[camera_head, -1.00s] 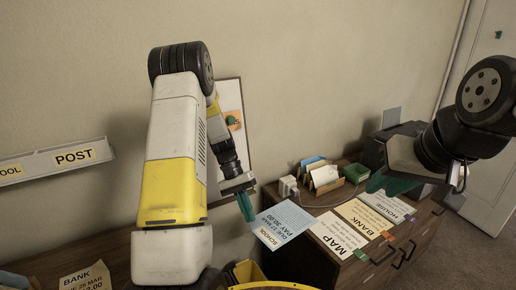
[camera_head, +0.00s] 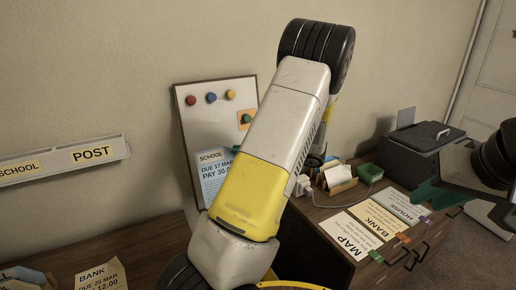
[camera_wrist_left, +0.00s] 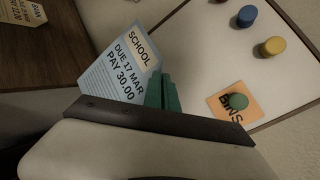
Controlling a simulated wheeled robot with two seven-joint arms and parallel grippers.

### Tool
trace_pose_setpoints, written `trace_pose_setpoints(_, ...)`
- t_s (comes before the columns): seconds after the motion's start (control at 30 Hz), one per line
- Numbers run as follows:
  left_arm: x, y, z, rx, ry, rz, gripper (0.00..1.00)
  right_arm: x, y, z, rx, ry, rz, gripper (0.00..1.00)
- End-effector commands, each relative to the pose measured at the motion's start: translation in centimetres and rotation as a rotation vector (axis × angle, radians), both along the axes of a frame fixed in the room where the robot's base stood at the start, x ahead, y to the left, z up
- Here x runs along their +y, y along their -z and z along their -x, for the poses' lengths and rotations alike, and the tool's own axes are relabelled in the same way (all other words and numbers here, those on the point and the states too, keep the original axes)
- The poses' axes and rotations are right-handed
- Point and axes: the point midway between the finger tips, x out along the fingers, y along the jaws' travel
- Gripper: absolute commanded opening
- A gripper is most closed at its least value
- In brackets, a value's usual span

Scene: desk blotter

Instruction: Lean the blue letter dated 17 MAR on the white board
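The blue letter (camera_head: 212,172), headed SCHOOL and dated 17 MAR, is upright before the lower part of the white board (camera_head: 196,130). My left gripper (camera_wrist_left: 163,92) is shut on the letter's edge; the letter also shows in the left wrist view (camera_wrist_left: 118,70). In the head view my left arm hides most of that gripper and part of the board. I cannot tell whether the letter touches the board. My right gripper (camera_head: 428,192) is over the right end of the cabinet, with no letter seen in it; its opening is unclear.
Magnets (camera_head: 211,98) and an orange BINS note (camera_head: 246,118) are on the board. A POST rack (camera_head: 95,152) is on the wall at left. A BANK letter (camera_head: 100,278) lies at front left. MAP, BANK and HOUSE cards (camera_head: 345,232) lie on the right cabinet.

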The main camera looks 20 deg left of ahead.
Motion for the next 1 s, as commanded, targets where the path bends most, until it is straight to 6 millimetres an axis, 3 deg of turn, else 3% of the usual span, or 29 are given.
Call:
trace_pose_setpoints(0.47,-0.4,-0.1,0.0,0.005,0.007,-0.002,0.00,0.0,0.0,0.0,0.000,0.000,0.000,0.27)
trace_pose_setpoints(1.0,2.0,2.4,-1.9,0.007,0.005,-0.003,0.00,0.0,0.0,0.0,0.000,0.000,0.000,0.27)
